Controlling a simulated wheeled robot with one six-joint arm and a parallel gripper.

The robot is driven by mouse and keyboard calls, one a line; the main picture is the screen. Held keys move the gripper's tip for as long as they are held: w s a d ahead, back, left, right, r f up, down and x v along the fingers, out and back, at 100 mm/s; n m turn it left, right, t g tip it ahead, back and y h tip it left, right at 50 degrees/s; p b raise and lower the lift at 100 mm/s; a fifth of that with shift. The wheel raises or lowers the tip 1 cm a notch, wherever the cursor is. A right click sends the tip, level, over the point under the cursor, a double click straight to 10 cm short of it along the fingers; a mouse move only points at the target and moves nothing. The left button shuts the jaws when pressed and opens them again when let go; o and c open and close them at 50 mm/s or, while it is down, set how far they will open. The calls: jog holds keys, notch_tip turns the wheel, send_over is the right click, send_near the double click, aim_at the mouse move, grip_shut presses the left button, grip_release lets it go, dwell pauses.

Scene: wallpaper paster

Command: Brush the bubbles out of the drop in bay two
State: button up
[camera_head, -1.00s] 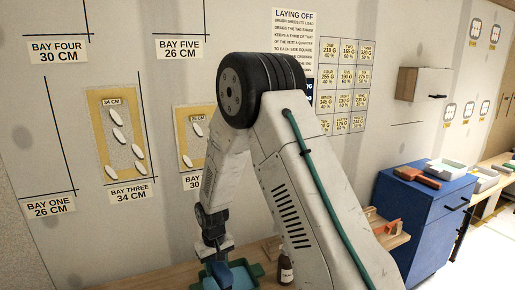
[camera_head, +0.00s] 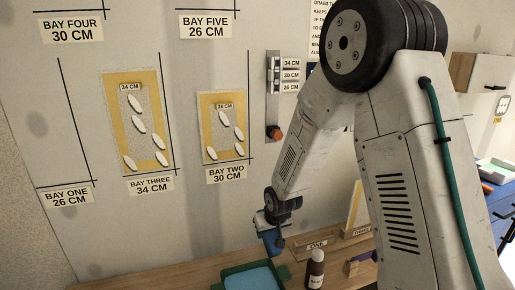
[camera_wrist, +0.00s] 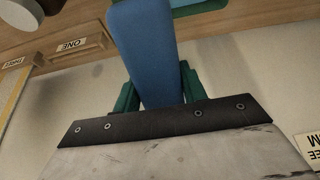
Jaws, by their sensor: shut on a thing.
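The drop in bay two (camera_head: 205,131) hangs on the wall as a tan strip with a grey speckled middle and a 26 CM tag. Several white oval bubbles (camera_head: 239,133) lie on it. The sign below reads BAY TWO 30 CM (camera_head: 226,172). My gripper (camera_head: 273,222) is shut on a blue tool (camera_head: 273,241), low and to the right of this drop, apart from the wall. In the wrist view, the tool's blue handle (camera_wrist: 145,50) stands between green fingers. The tool's working end is not clear.
A green tray (camera_head: 229,271) with light blue contents sits on the wooden bench (camera_head: 185,275). A brown bottle (camera_head: 315,268) and a block marked ONE (camera_head: 317,245) stand to its right. Bay three's drop (camera_head: 115,120) hangs left. A switch panel (camera_head: 273,95) is right of bay two.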

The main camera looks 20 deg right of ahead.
jog(key=shift+w+a+r+t, duration=0.2)
jog(key=shift+w+r+t, duration=0.35)
jog(key=shift+r, duration=0.35)
jog(key=w+r+t, duration=0.2)
jog(key=r+t, duration=0.2)
jog(key=r, duration=0.4)
jog(key=w+r+t, duration=0.2)
jog(key=r+t, duration=0.2)
jog(key=r, duration=0.4)
jog(key=w+a+r+t, duration=0.1)
jog(key=r+t, duration=0.3)
jog(key=r, duration=0.4)
jog(key=shift+w+r, duration=0.25)
jog(key=shift+w, duration=0.65)
jog(key=w, duration=0.6)
jog(key=shift+w, duration=0.2)
jog(key=shift+w, duration=1.25)
